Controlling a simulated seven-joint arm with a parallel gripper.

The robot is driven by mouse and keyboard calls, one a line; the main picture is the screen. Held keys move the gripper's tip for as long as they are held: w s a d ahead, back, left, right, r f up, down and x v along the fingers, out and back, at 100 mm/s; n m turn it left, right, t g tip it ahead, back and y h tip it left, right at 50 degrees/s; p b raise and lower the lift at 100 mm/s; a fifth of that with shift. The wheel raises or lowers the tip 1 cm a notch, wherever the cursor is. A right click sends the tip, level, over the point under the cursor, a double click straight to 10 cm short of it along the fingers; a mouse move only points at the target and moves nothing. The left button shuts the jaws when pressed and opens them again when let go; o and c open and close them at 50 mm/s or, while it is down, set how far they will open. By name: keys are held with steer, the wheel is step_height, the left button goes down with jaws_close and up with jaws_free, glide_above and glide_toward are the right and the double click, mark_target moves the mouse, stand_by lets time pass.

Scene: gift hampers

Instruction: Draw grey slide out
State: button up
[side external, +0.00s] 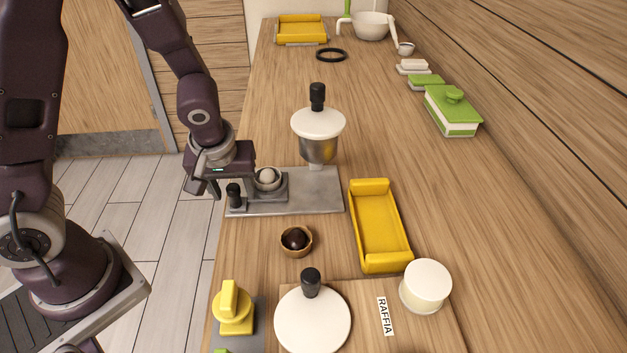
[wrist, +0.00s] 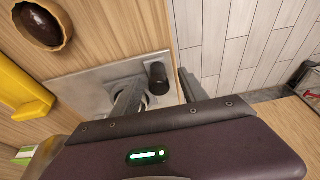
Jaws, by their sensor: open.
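The grey slide (side external: 272,192) sits on a grey base plate (side external: 315,190), left of a metal hopper (side external: 319,150) with a white lid and black knob. A pale ball (side external: 267,176) rests in the slide's round seat. The slide's black upright handle (side external: 235,194) stands at the plate's left end; it also shows in the wrist view (wrist: 157,75). My gripper (side external: 222,186) is open just beside the handle. In the wrist view my gripper (wrist: 160,92) has one finger on each side of the handle's line. I cannot tell if either finger touches it. The left finger partly hides the ball.
A wooden bowl with a dark ball (side external: 297,241) and a yellow tray (side external: 379,226) lie close by. A white round lid (side external: 313,320), a white pot (side external: 426,287) and a yellow-handled piece (side external: 232,308) stand in front. The counter's left edge is close to the plate.

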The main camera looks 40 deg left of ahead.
steer(key=shift+r, duration=3.2)
steer(key=shift+r, duration=0.15)
steer(key=s+d+r+m, duration=0.15)
steer(key=s+r, duration=0.25)
steer(key=r, duration=0.5)
steer(key=s+d+r+m+t+h, duration=0.2)
steer(key=s+d+r+m+t, duration=0.1)
steer(key=s+m, duration=0.4)
steer(key=s+r, duration=0.1)
steer(key=s, duration=0.2)
steer(key=shift+s+d, duration=0.15)
steer(key=shift+s, duration=0.05)
